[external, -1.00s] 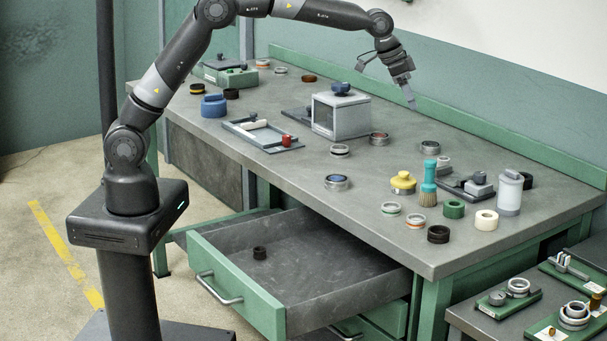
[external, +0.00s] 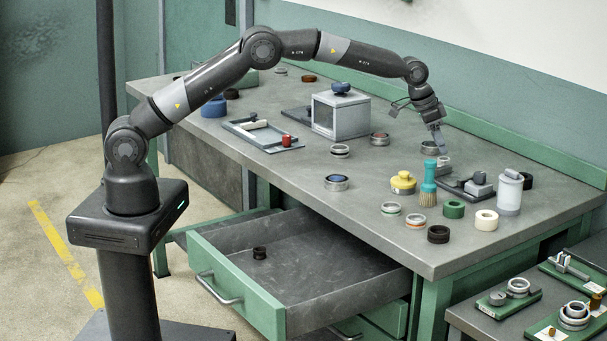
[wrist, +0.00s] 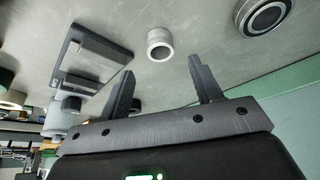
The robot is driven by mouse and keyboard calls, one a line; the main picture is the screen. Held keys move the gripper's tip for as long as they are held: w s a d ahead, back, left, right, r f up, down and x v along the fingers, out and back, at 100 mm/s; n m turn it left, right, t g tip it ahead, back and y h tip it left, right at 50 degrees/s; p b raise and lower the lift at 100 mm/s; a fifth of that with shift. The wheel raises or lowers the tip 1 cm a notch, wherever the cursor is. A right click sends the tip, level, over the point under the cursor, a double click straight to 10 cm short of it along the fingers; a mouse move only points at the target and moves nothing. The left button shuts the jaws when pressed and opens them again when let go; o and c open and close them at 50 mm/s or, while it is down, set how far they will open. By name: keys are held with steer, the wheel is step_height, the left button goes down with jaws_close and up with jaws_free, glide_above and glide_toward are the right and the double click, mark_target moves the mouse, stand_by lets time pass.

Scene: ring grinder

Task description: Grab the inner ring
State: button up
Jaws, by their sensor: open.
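A small light-grey ring (wrist: 160,44) stands on the bench in the wrist view, beyond and between my spread fingertips. In the external view a small grey ring (external: 444,161) sits just below my fingers.
A dark fixture with a grey block (external: 476,187) lies close by, with a white canister (external: 509,193), a teal brush (external: 428,186) and a yellow pot (external: 403,182) around. Several rings lie near the front edge. A raised green ledge (external: 520,157) runs along the back. The drawer is open.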

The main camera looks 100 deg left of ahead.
mark_target(443, 158)
steer(key=x, duration=0.5)
steer(key=shift+s+f, duration=0.1)
steer(key=shift+s, duration=0.2)
steer(key=shift+c, duration=0.6)
steer(key=c, duration=1)
